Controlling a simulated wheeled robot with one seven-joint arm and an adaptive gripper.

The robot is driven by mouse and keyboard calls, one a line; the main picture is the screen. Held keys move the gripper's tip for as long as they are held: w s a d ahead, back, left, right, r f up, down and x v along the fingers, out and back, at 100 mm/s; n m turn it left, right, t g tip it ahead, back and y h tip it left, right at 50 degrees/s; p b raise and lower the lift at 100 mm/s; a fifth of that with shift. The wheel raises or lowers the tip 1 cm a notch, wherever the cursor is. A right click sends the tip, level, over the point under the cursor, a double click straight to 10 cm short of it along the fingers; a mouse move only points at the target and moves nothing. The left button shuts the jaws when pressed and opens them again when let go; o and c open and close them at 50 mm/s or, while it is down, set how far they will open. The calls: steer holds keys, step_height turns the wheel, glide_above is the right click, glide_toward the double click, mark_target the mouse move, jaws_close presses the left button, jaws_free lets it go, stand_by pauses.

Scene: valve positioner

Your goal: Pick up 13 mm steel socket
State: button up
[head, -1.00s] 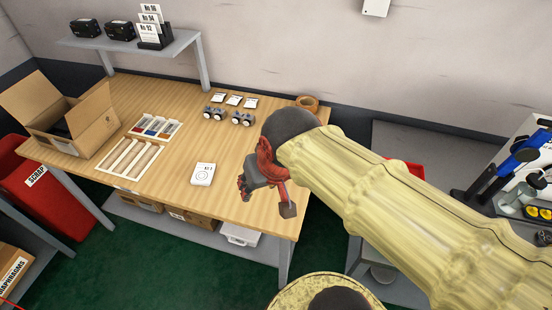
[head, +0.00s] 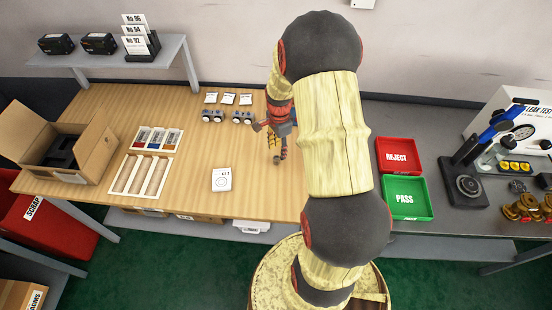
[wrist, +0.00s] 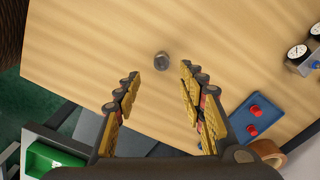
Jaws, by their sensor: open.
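The steel socket (wrist: 162,61) is a small grey cylinder on the wooden bench top (wrist: 95,45) in the wrist view. It lies just beyond the fingertips, roughly centred between them. My gripper (wrist: 160,77) is open and empty, with a yellow-padded finger on each side. In the head view my gripper (head: 271,142) is over the right part of the wooden bench. A small dark grey spot by its fingers looks like the socket (head: 276,160). I cannot read any size on it.
A blue block with red buttons (wrist: 253,117) and a tape roll (wrist: 266,151) are near the right finger. Gauge units (head: 243,117), a white card (head: 221,180) and a slotted tray (head: 143,175) are left. A red REJECT tray (head: 398,155) and green PASS tray (head: 406,197) stand right.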

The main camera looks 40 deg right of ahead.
mark_target(276, 158)
steer(key=f, duration=0.2)
steer(key=f+b, duration=0.1)
steer(key=f, duration=0.4)
steer(key=shift+w+a, duration=0.25)
steer(key=shift+r, duration=0.1)
steer(key=shift+c, duration=0.5)
jaws_close()
